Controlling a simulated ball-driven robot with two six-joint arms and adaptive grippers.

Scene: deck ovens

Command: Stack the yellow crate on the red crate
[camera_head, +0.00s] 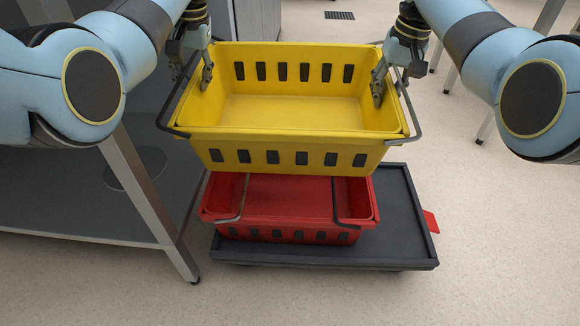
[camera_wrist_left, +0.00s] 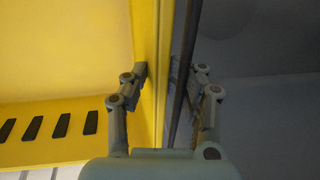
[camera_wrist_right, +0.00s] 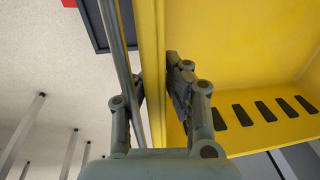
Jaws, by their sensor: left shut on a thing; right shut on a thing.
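The yellow crate (camera_head: 290,112) hangs level between my two grippers, above the red crate (camera_head: 285,193). It is empty and has dark slots in its walls. My left gripper (camera_head: 207,76) is shut on its left wall, which also shows in the left wrist view (camera_wrist_left: 146,60). My right gripper (camera_head: 378,86) is shut on its right wall, which also shows in the right wrist view (camera_wrist_right: 150,60). The yellow crate hides the red crate's far part.
A grey steel table (camera_head: 70,190) with a lower shelf and a leg stands close on the left. A red tab (camera_head: 431,221) sticks out at the platform's right edge. The pale floor (camera_head: 500,240) is open on the right and in front.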

